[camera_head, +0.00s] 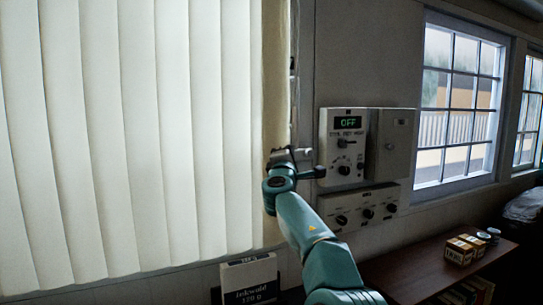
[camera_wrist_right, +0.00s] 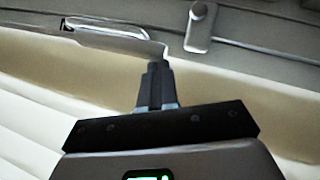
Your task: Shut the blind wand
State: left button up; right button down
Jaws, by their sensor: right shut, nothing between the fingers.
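The blind (camera_head: 120,130) has pale vertical slats, and hangs across the left half of the head view. A narrow pale strip (camera_head: 296,45) hangs by its right edge; I cannot tell whether it is the wand. My right gripper (camera_head: 288,153) is at the blind's right edge, small and partly hidden by its own wrist. In the right wrist view its fingers (camera_wrist_right: 155,80) are together and empty, in front of a beige band. A pale bar-like piece (camera_wrist_right: 115,32) lies beyond the fingertips, up and left. A grey rounded fitting (camera_wrist_right: 200,27) is up and right. My left gripper is not in view.
A control panel (camera_head: 341,130) with an OFF display and knobs is on the wall just right of the gripper. A lower knob box (camera_head: 360,207) is beneath. A brown shelf (camera_head: 410,262) bears small boxes (camera_head: 463,249). A lettered box (camera_head: 249,280) stands below the blind.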

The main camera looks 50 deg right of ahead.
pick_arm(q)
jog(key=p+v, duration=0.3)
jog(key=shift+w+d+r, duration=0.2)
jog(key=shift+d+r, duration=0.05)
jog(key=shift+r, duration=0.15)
pick_arm(e)
jog(key=s+d, duration=0.6)
jog(key=d, duration=0.4)
jog(key=shift+d+r, duration=0.15)
jog(key=shift+d, duration=0.05)
